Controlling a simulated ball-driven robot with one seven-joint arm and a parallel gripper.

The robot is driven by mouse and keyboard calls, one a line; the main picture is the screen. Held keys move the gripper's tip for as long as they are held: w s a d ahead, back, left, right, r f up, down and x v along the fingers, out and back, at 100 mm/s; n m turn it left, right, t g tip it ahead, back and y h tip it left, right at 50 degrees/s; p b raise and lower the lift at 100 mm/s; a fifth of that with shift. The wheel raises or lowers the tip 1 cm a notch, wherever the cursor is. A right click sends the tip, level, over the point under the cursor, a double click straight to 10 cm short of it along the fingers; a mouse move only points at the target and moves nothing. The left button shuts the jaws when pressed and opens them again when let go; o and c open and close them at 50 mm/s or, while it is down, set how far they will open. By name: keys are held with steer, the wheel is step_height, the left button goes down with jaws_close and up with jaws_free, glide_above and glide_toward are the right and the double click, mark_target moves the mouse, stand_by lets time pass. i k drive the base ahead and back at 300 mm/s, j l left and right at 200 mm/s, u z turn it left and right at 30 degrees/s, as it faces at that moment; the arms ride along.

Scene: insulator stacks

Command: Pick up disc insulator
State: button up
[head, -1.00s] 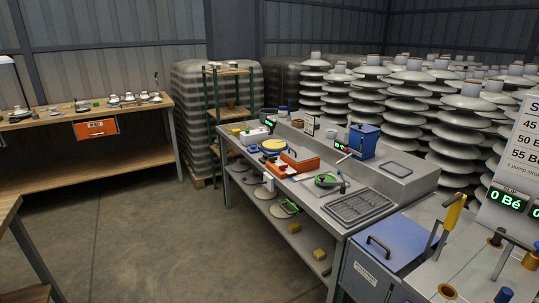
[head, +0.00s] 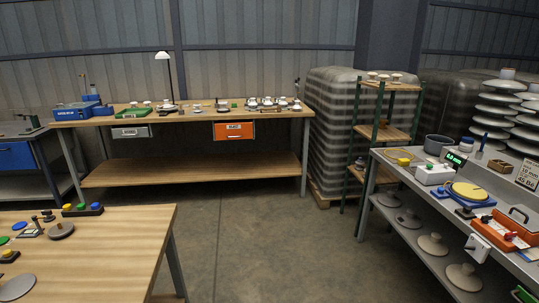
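Several small white disc insulators stand in a row on the back wooden workbench (head: 190,117), the clearest group (head: 268,103) toward its right end. More pale discs (head: 392,77) sit on the top of the wooden shelf rack (head: 385,134). Several grey-white disc-shaped pieces (head: 433,243) lie on the lower shelf of the grey bench at right. Large stacked insulators (head: 497,110) stand behind that bench. I cannot tell which disc the task means. My gripper is not in view.
A wooden table (head: 110,235) fills the front left, with buttons and a grey disc on it. The grey bench (head: 380,160) at right bears an orange toolbox (head: 503,230) and a yellow-topped device (head: 468,192). Open concrete floor (head: 250,240) lies between them.

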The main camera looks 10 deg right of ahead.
mark_target(409, 220)
steer(key=i, duration=0.9)
steer(key=i+j, duration=0.15)
steer(key=i, duration=0.75)
steer(key=i+j+z, duration=0.1)
steer(key=i+z, duration=0.35)
steer(key=i+j+z, duration=0.2)
steer(key=i+z, duration=0.2)
steer(key=i+j+z, duration=0.65)
steer(key=j+z, duration=0.25)
steer(key=i+j+z, duration=0.3)
steer(key=i+j, duration=0.15)
steer(key=i+j+z, duration=0.3)
steer(key=j, duration=0.25)
steer(key=i, duration=0.1)
